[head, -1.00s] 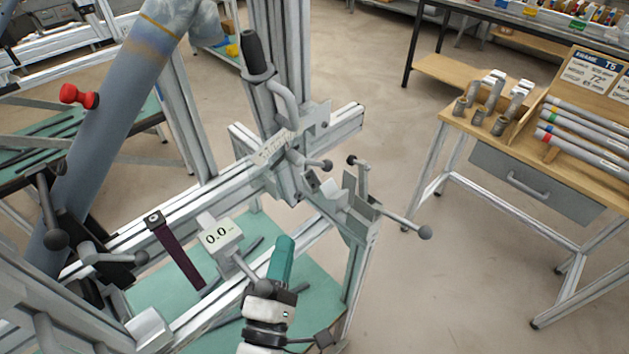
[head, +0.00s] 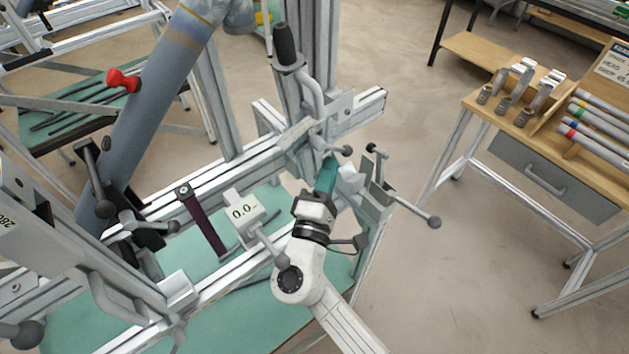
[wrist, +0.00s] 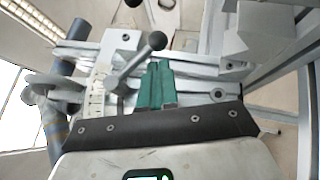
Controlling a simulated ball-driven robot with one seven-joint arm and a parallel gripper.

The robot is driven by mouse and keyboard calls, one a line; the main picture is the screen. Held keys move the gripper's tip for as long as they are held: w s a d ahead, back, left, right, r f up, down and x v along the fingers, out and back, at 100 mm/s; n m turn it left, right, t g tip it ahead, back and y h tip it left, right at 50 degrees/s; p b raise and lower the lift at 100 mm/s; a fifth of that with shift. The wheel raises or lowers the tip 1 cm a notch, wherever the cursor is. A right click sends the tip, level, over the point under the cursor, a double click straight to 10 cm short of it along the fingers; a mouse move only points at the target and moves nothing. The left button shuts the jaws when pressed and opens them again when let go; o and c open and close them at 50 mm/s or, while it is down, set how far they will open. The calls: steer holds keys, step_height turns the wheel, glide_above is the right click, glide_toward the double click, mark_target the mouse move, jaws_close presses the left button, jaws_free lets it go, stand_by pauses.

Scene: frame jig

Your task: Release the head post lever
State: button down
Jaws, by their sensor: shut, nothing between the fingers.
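A short grey lever with a ball knob (head: 346,150) sits on the clamp block at the foot of the upright post (head: 310,70). In the wrist view its ball knob (wrist: 157,40) and shaft lie just beyond my fingertips, slightly left. My gripper (head: 331,160) has teal fingers, shut together and empty, close below this lever. The same fingers show in the wrist view (wrist: 156,68). I cannot tell whether they touch the lever. The lever's pivot is partly hidden behind my fingers.
A longer ball-ended lever (head: 434,222) sticks out right of the end clamp (head: 378,195). A black-gripped crank (head: 287,45) stands above. The gauge box (head: 243,212) and another ball lever (head: 281,261) are left of my wrist. Open floor lies between jig and wooden bench (head: 520,120).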

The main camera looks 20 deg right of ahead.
steer(key=shift+d+r, duration=0.15)
steer(key=shift+d, duration=0.45)
steer(key=shift+b, duration=0.4)
